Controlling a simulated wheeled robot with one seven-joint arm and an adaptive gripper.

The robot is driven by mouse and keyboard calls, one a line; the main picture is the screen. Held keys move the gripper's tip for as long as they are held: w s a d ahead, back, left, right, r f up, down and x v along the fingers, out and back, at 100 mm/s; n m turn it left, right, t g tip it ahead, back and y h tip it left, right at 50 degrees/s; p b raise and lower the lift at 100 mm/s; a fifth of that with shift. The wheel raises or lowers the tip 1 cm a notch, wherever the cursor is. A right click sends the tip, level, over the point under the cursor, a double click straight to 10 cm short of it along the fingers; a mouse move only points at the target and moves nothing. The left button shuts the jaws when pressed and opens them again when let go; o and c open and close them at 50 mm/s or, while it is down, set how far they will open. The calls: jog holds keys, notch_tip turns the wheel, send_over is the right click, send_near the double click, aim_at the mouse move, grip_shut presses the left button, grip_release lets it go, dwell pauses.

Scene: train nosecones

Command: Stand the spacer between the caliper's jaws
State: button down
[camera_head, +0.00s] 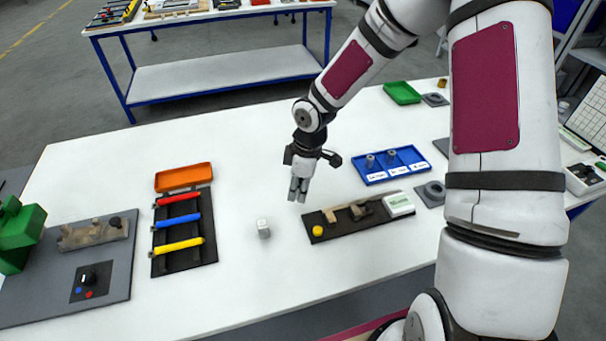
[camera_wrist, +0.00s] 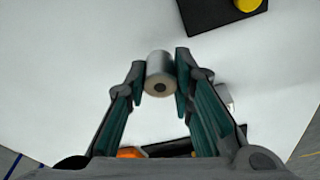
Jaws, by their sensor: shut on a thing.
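The spacer (camera_wrist: 160,76) is a short grey metal cylinder with a dark hole in its end face. In the wrist view, my gripper (camera_wrist: 161,75) is shut on it, one fingertip on each side. In the head view, my gripper (camera_head: 298,192) hangs over the white table, left of and behind the caliper; the spacer cannot be made out clearly there. The caliper (camera_head: 360,211) lies on a black board, with tan and dark parts and a white readout block at its right end. Its jaw gap is too small to judge. In the wrist view only the board's corner (camera_wrist: 215,12) shows.
A small pale block (camera_head: 263,229) stands left of the board's yellow knob (camera_head: 317,231). A blue tray (camera_head: 372,178) with two grey cylinders lies behind the caliper. An orange tray (camera_head: 183,177) and a rack of coloured-handled tools (camera_head: 160,235) are at left.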

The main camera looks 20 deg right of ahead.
jog(key=s+a, duration=0.1)
jog(key=s, duration=0.1)
jog(key=s+a, duration=0.1)
jog(key=s, duration=0.1)
jog(key=s+a, duration=0.1)
jog(key=s, duration=0.1)
jog(key=shift+s+a+r, duration=0.3)
jog(key=shift+a+r, duration=0.05)
jog(key=shift+a, duration=0.05)
jog(key=w+d+r+m+t+h+b, duration=0.15)
jog(key=w+d+m, duration=0.25)
jog(key=w+m, duration=0.5)
jog(key=w+d+r+m+g+h+b, duration=0.1)
jog(key=w+d+r+m+b, duration=0.25)
jog(key=w+m, duration=0.55)
jog(key=shift+t, duration=0.25)
jog(key=shift+w+d+f+p, duration=0.1)
jog(key=shift+d+f+p, duration=0.05)
jog(key=shift+f, duration=1.45)
jog(key=shift+d+f+p, duration=0.15)
jog(key=shift+f, duration=1.5)
jog(key=shift+w+d+f+p, duration=0.1)
jog(key=shift+d+f+p, duration=0.05)
jog(key=shift+f, duration=1.45)
jog(key=shift+f, duration=0.2)
jog(key=c, duration=1.4)
grip_release()
